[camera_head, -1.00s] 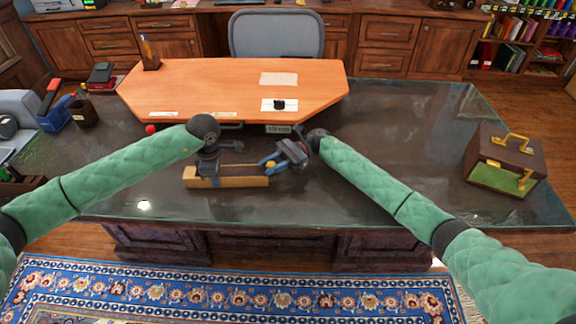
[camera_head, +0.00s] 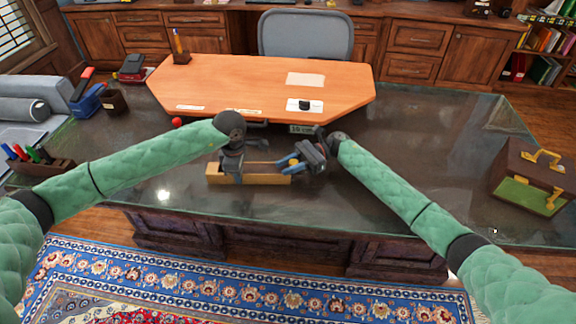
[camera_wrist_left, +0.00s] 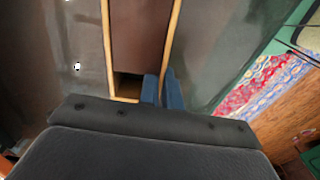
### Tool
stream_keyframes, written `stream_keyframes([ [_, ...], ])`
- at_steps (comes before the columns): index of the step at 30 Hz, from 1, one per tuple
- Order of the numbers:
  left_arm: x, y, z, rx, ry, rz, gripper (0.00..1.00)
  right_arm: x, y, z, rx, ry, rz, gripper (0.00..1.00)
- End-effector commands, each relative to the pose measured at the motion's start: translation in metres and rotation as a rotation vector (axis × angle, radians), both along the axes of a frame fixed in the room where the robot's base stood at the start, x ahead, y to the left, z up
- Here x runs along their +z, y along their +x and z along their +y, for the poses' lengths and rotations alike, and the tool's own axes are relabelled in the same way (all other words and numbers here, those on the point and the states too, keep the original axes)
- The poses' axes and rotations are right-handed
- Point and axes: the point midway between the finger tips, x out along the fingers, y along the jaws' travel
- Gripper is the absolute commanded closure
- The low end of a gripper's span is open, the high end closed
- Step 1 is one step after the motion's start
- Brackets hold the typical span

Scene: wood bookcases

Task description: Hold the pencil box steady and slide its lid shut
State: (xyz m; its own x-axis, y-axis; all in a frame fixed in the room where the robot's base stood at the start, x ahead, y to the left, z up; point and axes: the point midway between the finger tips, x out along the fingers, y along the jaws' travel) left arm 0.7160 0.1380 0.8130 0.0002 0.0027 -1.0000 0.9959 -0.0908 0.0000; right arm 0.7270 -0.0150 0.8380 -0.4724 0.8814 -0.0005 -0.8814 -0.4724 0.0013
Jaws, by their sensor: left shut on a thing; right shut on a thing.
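The pencil box (camera_head: 262,179), a long narrow box of light wood, lies on the glass-topped desk. My left gripper (camera_head: 232,174) is shut on its near wall toward the left end. In the left wrist view the blue fingers (camera_wrist_left: 162,90) straddle that wall. The brown lid (camera_wrist_left: 140,35) lies between the box's two long walls there, with a dark open gap between the lid and the end near my gripper. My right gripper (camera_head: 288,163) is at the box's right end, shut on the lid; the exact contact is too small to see.
An orange desk pad (camera_head: 260,85) lies behind the box. A brown case with yellow handles (camera_head: 530,178) stands at the right. A red ball (camera_head: 177,122), a dark cup (camera_head: 113,101) and a pen holder (camera_head: 40,166) are at the left. The glass right of the box is clear.

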Motion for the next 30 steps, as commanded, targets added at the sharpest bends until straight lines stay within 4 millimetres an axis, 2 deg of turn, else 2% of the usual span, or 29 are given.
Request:
stream_keyframes([
  [1, 0.000, -0.004, -0.011, -0.016, -0.015, 0.002, 1.00, 0.000, -0.003, 0.008, 0.005, 0.005, -0.001, 1.00],
  [8, 0.000, -0.005, -0.011, -0.016, -0.015, 0.002, 1.00, 0.000, -0.003, 0.008, 0.005, 0.005, -0.001, 1.00],
  [9, 0.000, -0.005, -0.011, -0.016, -0.015, 0.002, 1.00, 0.001, -0.003, 0.008, 0.006, 0.005, -0.001, 0.66],
  [11, 0.000, -0.004, -0.010, -0.015, -0.015, 0.002, 1.00, 0.001, -0.003, 0.008, 0.006, 0.005, -0.001, 0.54],
  [20, 0.000, -0.003, -0.010, -0.013, -0.013, 0.001, 1.00, 0.000, -0.002, 0.006, 0.005, 0.004, 0.000, 0.53],
  [30, 0.000, -0.002, -0.007, -0.009, -0.009, 0.001, 1.00, 0.000, 0.007, -0.012, 0.002, 0.001, 0.000, 0.53],
])
